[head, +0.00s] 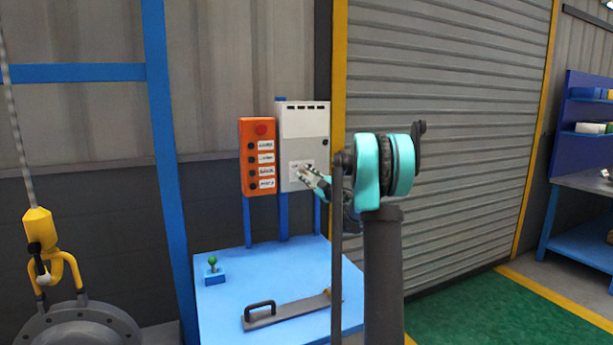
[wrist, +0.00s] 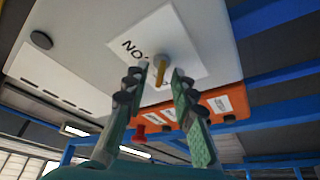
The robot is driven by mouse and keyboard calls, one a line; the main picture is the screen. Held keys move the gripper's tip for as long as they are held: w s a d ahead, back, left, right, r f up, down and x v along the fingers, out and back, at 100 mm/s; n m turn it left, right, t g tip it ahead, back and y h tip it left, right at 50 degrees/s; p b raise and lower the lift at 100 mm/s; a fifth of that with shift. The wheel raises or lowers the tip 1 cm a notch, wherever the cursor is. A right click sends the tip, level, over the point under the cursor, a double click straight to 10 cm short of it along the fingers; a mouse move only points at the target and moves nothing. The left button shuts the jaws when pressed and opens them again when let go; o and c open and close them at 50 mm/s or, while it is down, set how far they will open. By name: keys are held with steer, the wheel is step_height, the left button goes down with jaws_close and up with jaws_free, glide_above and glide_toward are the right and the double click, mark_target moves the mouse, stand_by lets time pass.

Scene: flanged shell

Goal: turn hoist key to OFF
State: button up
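The hoist key (wrist: 160,71) is a small brass-coloured piece standing out from a white label plate (wrist: 190,45) on the pale grey control box (head: 304,123). Part of the plate's lettering shows in the wrist view; the rest is covered. My gripper (head: 303,173) is at the plate on the lower part of the box. In the wrist view my gripper (wrist: 160,76) has its two fingers apart, one on each side of the key, with gaps visible between. In the head view the gripper covers the key. The key's exact setting cannot be read.
An orange button panel (head: 258,157) with a red button stands left of the box. A yellow hoist hook (head: 42,240) hangs at left over a grey flange (head: 80,327).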

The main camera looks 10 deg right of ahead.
steer(key=v, duration=1.2)
